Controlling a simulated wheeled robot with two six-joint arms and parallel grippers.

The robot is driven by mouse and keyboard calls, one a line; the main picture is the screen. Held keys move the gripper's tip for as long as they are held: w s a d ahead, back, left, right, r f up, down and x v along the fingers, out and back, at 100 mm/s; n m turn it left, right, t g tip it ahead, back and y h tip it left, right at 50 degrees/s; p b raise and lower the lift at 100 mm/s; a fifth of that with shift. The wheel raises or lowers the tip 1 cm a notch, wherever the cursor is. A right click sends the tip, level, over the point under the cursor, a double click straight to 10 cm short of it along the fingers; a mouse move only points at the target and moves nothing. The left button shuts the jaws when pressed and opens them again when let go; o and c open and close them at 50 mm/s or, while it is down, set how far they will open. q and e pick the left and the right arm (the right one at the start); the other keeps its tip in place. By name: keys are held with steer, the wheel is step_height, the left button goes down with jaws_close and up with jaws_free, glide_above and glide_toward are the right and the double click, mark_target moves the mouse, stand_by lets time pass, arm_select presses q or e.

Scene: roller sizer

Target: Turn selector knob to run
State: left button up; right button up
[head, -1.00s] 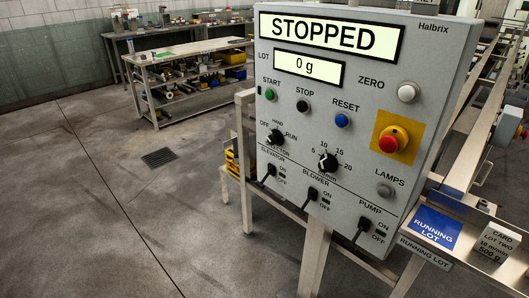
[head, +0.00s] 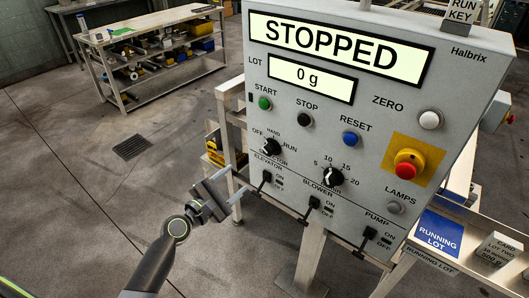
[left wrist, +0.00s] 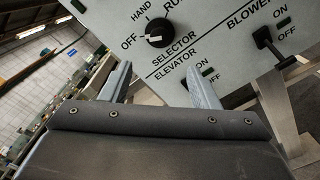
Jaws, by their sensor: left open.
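The black selector knob (head: 271,147) is at the lower left of the grey control panel (head: 385,115), with OFF, HAND and RUN printed around it. It also shows in the left wrist view (left wrist: 160,32), its white mark pointing toward the OFF side. My left gripper (head: 233,182) is open and empty, below and left of the knob, near the panel's lower left edge. In the left wrist view its two fingers (left wrist: 157,70) stand apart with the knob beyond and above them. The display (head: 337,47) reads STOPPED. My right gripper is not in view.
The elevator switch lever (head: 262,181) is close below the knob, and the blower lever (head: 311,208) is to its right. A red emergency button (head: 407,169) is on the panel's right. A workbench (head: 150,50) stands behind at left. Open floor lies left of the panel.

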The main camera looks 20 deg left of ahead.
mark_target(267, 152)
arm_select(q)
steer(key=x, duration=1.4)
steer(key=shift+w+f, duration=0.15)
steer(key=shift+w, duration=0.25)
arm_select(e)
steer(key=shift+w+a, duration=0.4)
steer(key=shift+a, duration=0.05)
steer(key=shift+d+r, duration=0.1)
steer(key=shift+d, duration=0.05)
arm_select(q)
steer(key=c, duration=1)
steer(key=shift+o, duration=0.2)
